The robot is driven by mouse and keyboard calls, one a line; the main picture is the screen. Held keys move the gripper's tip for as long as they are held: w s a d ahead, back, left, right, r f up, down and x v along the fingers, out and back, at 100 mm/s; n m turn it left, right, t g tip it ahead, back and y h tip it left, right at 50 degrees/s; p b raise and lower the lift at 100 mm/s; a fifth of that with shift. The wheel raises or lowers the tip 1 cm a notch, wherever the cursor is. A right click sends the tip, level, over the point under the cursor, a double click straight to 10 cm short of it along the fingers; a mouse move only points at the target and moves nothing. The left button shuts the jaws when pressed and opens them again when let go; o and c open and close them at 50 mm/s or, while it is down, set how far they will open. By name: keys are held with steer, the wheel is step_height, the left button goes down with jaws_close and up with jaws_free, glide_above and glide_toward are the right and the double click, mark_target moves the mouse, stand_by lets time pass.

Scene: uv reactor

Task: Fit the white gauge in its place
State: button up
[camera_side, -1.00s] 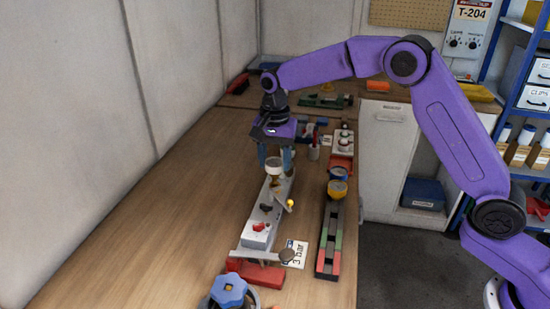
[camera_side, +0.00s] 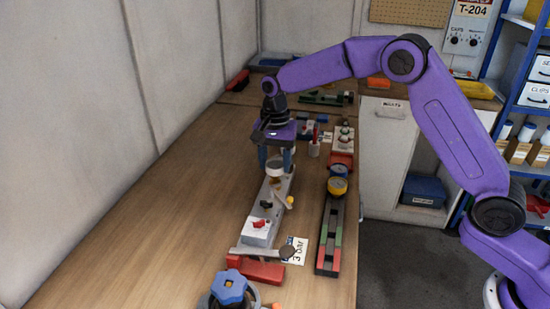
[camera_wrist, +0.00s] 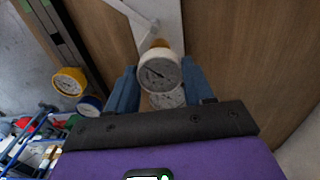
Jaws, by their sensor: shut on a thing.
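The white gauge (camera_side: 275,168) is held between the fingers of my gripper (camera_side: 275,160), above the far end of the pale grey manifold (camera_side: 280,188). In the wrist view its round white dial (camera_wrist: 158,72) sits between the two blue fingers of my gripper (camera_wrist: 160,82), with a brass-coloured part beyond it over the manifold (camera_wrist: 137,22). The fingers are closed on the gauge. Its lower end is close to the manifold in the side view; I cannot tell whether it touches. A second white dial (camera_wrist: 168,98) shows lower between the fingers, partly hidden.
A yellow gauge (camera_side: 337,187) and a blue gauge (camera_side: 339,171) stand at the far end of a dark rack (camera_side: 328,248) on the right. A lever with a yellow knob (camera_side: 290,201) sticks out beside the manifold. The bench's left side (camera_side: 170,215) is clear.

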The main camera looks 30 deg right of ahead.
mark_target(275, 164)
steer(key=shift+f, duration=0.7)
steer(key=o, duration=1.1)
steer(key=shift+c, duration=0.2)
step_height(275, 164, up, 17)
steer(key=shift+r, duration=0.15)
steer(key=s+a+n, duration=0.1)
steer(key=s+n, duration=0.5)
steer(key=s, duration=0.3)
steer(key=s+d+f+n, duration=0.3)
steer(key=s+d+n, duration=0.1)
steer(key=s, duration=0.6)
steer(key=s+d+f+n, duration=0.4)
steer(key=s+d+n, duration=0.1)
steer(key=s, duration=0.5)
steer(key=s+d+f+n, duration=0.4)
steer(key=s+d+n, duration=0.1)
steer(key=s, duration=0.5)
steer(key=shift+s+n, duration=0.3)
steer(key=shift+n, duration=0.5)
